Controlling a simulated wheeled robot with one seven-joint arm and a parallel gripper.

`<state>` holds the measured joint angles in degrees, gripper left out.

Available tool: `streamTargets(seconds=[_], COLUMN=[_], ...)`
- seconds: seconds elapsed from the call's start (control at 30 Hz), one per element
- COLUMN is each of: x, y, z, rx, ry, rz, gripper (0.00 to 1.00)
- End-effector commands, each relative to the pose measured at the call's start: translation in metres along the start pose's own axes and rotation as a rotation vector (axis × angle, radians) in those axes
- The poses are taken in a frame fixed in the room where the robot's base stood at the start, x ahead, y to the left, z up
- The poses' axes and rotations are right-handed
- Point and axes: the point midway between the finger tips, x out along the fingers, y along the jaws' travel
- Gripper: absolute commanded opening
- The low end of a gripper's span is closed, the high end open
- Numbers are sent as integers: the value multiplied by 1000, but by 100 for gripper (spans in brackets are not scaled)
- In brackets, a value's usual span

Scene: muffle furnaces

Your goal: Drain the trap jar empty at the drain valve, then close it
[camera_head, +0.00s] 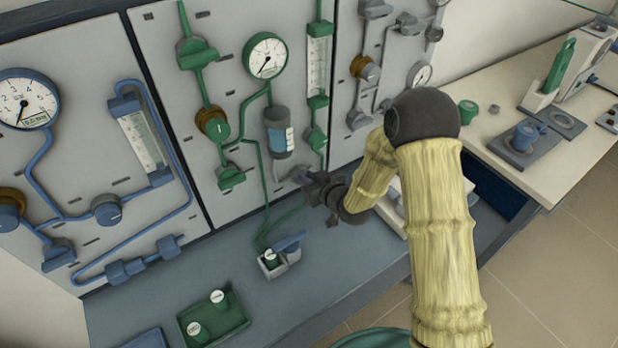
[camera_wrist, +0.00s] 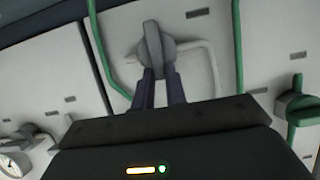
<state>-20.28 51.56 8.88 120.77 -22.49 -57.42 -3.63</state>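The trap jar (camera_head: 280,132) is a grey cylinder with a blue lower part and pale marks, mounted on the middle panel under a round gauge (camera_head: 265,56). How much liquid is in it is too small to read. My gripper (camera_head: 308,184) is at the panel just below the jar and covers most of the valve there in the head view. In the wrist view a grey lever handle (camera_wrist: 152,38) stands out from the panel, and my gripper (camera_wrist: 160,72) has its two dark fingers close together on either side of the handle's lower end. The jar is not clearly seen in the wrist view.
A small grey holder (camera_head: 271,265) with a green-capped piece stands on the bench below. A green tray (camera_head: 232,326) with two capped pieces lies at front. Blue-piped and green-piped panels line the back. A pale side table (camera_head: 490,125) carries equipment at right.

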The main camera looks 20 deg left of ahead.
Motion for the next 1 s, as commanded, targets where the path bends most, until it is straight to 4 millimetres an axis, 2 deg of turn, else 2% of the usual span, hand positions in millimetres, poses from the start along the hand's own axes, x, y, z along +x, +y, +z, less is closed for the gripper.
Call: streamTargets(seconds=[0.53,1.0], x=[-1,0], y=[5,18], z=[1,4], rx=[73,404], ry=[0,1], rz=[-28,-160], gripper=[0,0])
